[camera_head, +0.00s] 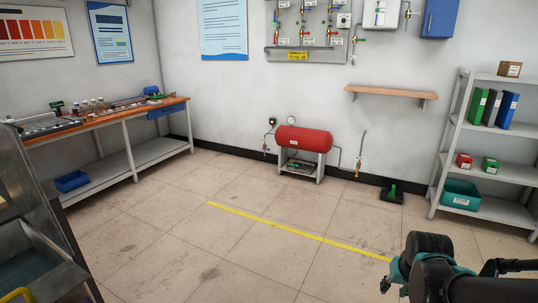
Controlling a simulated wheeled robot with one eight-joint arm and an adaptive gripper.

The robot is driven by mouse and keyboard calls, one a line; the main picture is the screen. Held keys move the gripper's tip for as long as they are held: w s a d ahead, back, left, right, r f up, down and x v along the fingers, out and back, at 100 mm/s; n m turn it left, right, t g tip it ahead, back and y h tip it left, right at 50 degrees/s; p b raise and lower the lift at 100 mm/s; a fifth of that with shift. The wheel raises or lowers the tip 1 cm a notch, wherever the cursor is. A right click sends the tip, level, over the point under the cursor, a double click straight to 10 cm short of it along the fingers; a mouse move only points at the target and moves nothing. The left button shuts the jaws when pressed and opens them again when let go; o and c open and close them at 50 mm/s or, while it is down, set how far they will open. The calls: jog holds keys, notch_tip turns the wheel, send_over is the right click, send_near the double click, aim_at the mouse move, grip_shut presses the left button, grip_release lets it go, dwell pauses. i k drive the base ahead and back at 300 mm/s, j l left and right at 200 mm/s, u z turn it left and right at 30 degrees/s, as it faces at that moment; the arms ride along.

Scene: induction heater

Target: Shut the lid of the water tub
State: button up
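At the lower left, a grey metal tub (14,247) with a teal surface inside is cut off by the picture's edge. It looks like the water tub. A dark metal panel (35,185) stands steeply tilted along its far left side and may be its raised lid. A yellow bar (15,295) shows at the tub's front. My black and teal arm is at the lower right, far from the tub. The dark part at the right edge (508,266) may be my gripper. Its fingers are not clear, and I see nothing held.
The tiled floor between is clear, with a yellow line (290,230) across it. A workbench (120,118) stands at the back left. A red tank (303,139) is by the wall, a green-handled pedal (392,193) right of it. Grey shelves (487,138) stand at right.

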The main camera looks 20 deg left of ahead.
aim_at(18, 175)
jog(key=i, duration=0.95)
jog(key=i+j+z, duration=0.1)
jog(key=i, duration=0.8)
jog(key=i+u, duration=0.15)
jog(key=u, duration=0.3)
jog(key=i+l+u, duration=0.1)
jog(key=u, duration=0.4)
jog(key=i+l+u, duration=0.15)
jog(key=u, duration=2.3)
jog(key=i+u, duration=0.35)
jog(key=i, duration=0.15)
jog(key=k+l, duration=0.25)
jog(key=k, duration=0.2)
jog(key=i+j, duration=0.2)
jog(key=i, duration=0.25)
